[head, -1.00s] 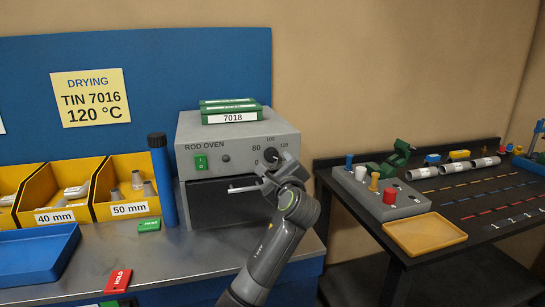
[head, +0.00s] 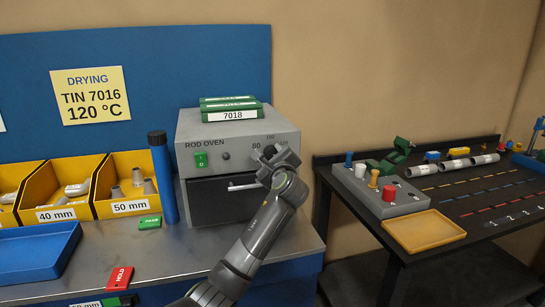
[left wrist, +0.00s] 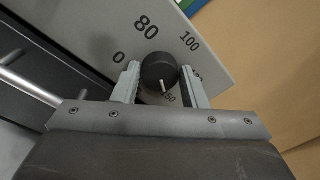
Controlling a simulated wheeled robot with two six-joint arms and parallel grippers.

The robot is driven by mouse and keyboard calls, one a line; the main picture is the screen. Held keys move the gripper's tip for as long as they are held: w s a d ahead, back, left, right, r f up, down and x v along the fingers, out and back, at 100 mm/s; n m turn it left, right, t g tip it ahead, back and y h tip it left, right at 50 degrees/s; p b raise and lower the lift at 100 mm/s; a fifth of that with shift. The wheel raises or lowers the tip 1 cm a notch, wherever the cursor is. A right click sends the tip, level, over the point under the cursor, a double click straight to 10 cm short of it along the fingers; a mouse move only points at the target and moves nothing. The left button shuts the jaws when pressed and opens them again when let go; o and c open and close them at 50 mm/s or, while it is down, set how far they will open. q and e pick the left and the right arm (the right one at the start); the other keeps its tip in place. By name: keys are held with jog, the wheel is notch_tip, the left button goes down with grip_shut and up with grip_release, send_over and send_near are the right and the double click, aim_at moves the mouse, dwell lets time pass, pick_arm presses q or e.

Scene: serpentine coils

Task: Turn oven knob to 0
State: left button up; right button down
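The dark round oven knob (left wrist: 158,71) is on the grey front of the rod oven (head: 283,133). Its white mark points toward the 150 on the dial in the left wrist view. In the head view my left gripper (head: 268,160) hides the knob and the 0. My right gripper is not in view.
The oven's bar handle (head: 243,186) is close to my left gripper. A blue cylinder (head: 162,178) stands left of the oven. A black table (head: 470,192) with a grey fixture is at the right.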

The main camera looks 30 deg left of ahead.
pick_arm(q)
jog(key=c, duration=0.5)
jog(key=shift+n, duration=0.3)
